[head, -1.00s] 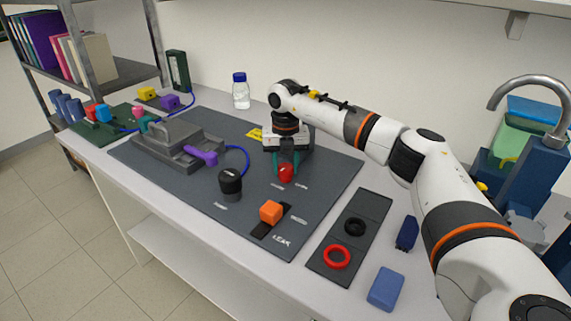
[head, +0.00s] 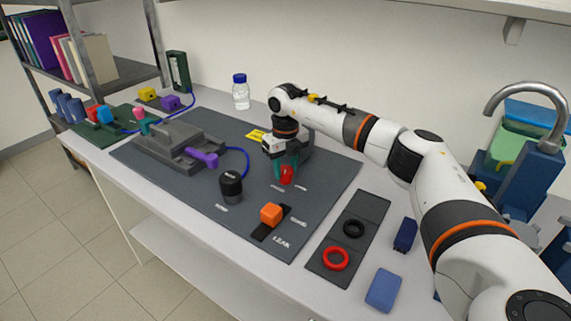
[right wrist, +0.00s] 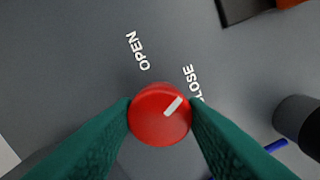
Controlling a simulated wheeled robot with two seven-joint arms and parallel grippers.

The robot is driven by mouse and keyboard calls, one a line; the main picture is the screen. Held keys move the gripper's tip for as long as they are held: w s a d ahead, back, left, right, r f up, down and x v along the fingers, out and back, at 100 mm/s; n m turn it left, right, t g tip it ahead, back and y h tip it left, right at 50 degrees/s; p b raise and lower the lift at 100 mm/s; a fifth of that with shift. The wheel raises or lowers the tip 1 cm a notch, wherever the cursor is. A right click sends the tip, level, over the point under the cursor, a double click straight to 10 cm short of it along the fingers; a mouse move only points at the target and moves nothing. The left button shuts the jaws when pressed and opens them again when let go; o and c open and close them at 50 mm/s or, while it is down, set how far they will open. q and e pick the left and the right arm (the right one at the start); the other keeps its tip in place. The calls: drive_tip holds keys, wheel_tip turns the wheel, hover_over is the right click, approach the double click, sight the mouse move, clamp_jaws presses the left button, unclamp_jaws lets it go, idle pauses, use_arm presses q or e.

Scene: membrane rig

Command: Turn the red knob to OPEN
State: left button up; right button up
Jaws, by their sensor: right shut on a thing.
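The red knob (head: 286,175) stands on the dark grey mat, below my right gripper (head: 287,168). In the right wrist view the knob (right wrist: 158,120) sits between the two green fingers of my right gripper (right wrist: 160,117), which are shut on its sides. The white pointer mark on the knob points up and right, toward the CLOSE label (right wrist: 193,84). The OPEN label (right wrist: 138,51) is up and left of the mark. My left gripper is not in view.
A black knob (head: 231,186) and an orange block (head: 270,214) on a black strip stand nearby on the mat (head: 330,180). A grey rig with a purple lever (head: 203,157) is at left. Black and red rings (head: 335,258) lie on a dark tray at right.

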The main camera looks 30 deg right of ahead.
sight(286, 169)
drive_tip(key=n, duration=0.6)
drive_tip(key=shift+r+p, duration=0.1)
drive_tip(key=shift+p, duration=0.25)
drive_tip(key=n, duration=0.6)
drive_tip(key=shift+w, duration=0.1)
drive_tip(key=o, duration=1)
wheel_tip(286, 169, up, 12)
drive_tip(key=shift+f+b, duration=0.1)
drive_tip(key=shift+b, duration=0.7)
